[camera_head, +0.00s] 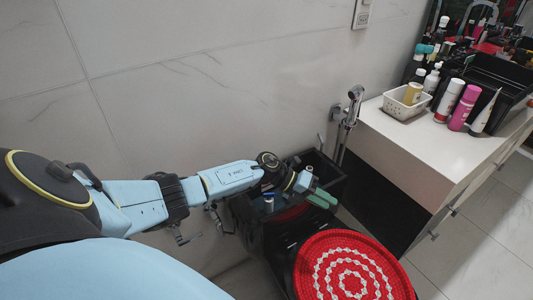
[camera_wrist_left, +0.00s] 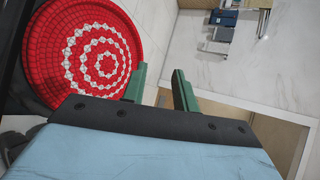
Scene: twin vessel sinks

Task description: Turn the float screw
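An open black tank (camera_head: 338,184) stands against the wall, below and behind my left arm. A small blue-topped part (camera_head: 268,198) stands up inside it; I cannot tell if this is the float screw. My left gripper (camera_head: 323,198) is over the right part of the tank, with its green fingers pointing right, apart from the blue-topped part. In the left wrist view the gripper (camera_wrist_left: 160,72) has its two green fingers apart with nothing between them. My arm and wrist hide part of the tank's inside. My right gripper is not in view.
A round red-and-white cover (camera_head: 350,268) lies in front of the tank. A white counter (camera_head: 400,145) with a white basket (camera_head: 402,108) and several bottles stands to the right. A chrome sprayer (camera_head: 350,108) hangs on the wall between. Tiled floor is clear at the lower right.

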